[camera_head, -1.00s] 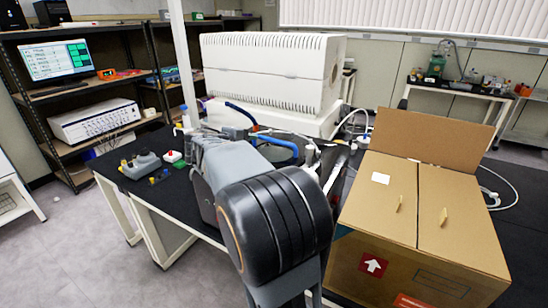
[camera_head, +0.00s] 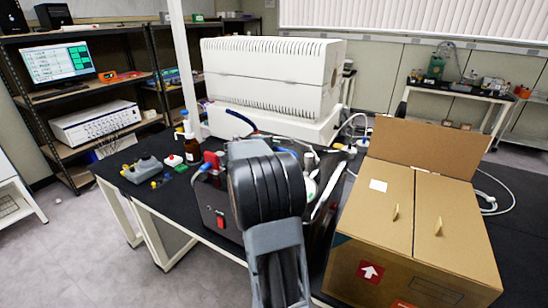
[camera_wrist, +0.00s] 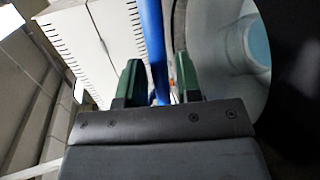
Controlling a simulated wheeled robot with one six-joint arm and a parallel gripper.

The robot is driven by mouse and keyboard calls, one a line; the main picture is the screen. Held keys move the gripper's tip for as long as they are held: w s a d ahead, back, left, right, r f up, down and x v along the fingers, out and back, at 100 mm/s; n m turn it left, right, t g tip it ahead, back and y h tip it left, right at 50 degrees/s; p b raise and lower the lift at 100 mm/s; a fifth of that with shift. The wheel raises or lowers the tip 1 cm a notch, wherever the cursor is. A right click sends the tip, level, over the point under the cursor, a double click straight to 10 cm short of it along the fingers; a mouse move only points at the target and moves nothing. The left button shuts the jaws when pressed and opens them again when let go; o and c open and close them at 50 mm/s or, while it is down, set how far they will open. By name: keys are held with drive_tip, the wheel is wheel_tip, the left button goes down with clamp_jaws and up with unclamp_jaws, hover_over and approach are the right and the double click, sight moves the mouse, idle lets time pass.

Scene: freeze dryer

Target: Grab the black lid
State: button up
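I cannot make out the black lid for certain. A dark rounded shape (camera_wrist: 297,60) fills the right edge of the wrist view, beside a grey round surface with a pale blue centre (camera_wrist: 256,45); which part it is I cannot tell. My gripper (camera_wrist: 158,70) shows two green fingers standing apart. A blue tube (camera_wrist: 154,40) appears between them, and I cannot tell whether it is touched. In the head view my arm hides the gripper and much of the black machine with a red switch (camera_head: 221,221).
A cardboard box (camera_head: 415,230) with a raised flap stands right of my arm. A large white vented unit (camera_head: 270,75) stands behind. A brown bottle (camera_head: 192,150) and small items sit on the black table at left. Blue tubing (camera_head: 240,114) rises behind my arm.

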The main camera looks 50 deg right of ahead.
drive_tip(key=shift+d+f, duration=0.15)
drive_tip(key=shift+d, duration=0.3)
drive_tip(key=shift+c, duration=0.3)
clamp_jaws()
